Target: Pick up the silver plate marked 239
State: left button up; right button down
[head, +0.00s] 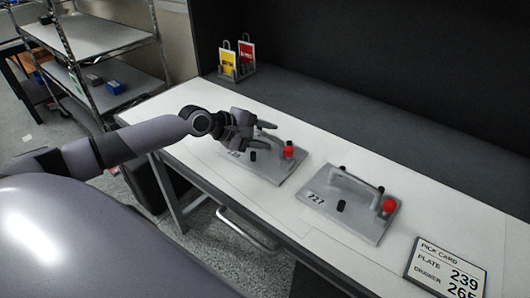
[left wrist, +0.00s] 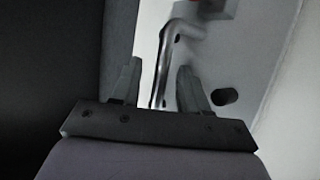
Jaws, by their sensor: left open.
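The silver plate marked 239 (head: 276,172) lies flat on the white bench top. Its number is small and partly hidden by my arm. It carries a bar handle, a red knob (head: 288,150) and dark pegs. My left gripper (head: 268,138) is open right over the handle. In the left wrist view the handle (left wrist: 166,60) runs between the two open fingers (left wrist: 158,80), with no clear sign of contact. My gripper hides part of the handle in the head view. My right gripper is not in view.
A similar plate marked 227 (head: 352,213), with a handle and red knob, lies to the right. A pick card (head: 447,270) reads plate 239, drawer 265. A rack with yellow and red cards (head: 237,60) stands at the back. Metal shelving (head: 95,40) is at left.

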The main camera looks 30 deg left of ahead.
pick_arm(q)
grip_shut()
dwell(1.4)
jog(key=shift+w+r, duration=0.15)
jog(key=shift+r, duration=0.05)
